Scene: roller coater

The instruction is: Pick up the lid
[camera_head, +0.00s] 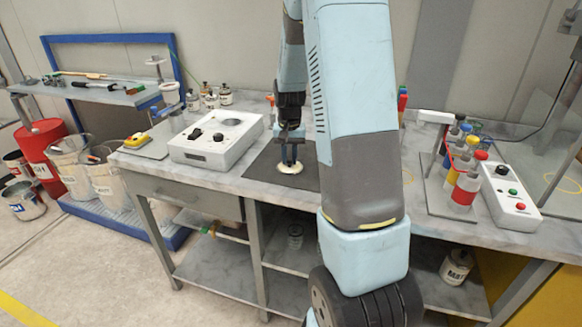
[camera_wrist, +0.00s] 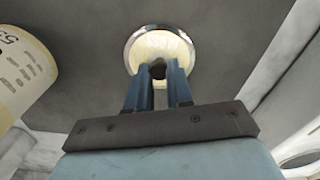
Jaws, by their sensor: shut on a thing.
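The lid (camera_head: 290,168) is a round cream disc at the dark mat (camera_head: 263,170) on the grey bench. In the wrist view the lid (camera_wrist: 160,40) has a shiny metal rim and a small dark knob at its middle. My gripper (camera_head: 289,158) points down over the lid. In the wrist view my gripper's blue fingers (camera_wrist: 158,74) are shut on the lid's knob. I cannot tell whether the lid touches the mat or is slightly above it.
A white control box (camera_head: 217,141) stands left of the mat. Coloured bottles (camera_head: 465,185) and another control box (camera_head: 511,197) stand at the right. A cream-labelled container (camera_wrist: 22,68) is close by in the wrist view. My arm hides the bench's middle.

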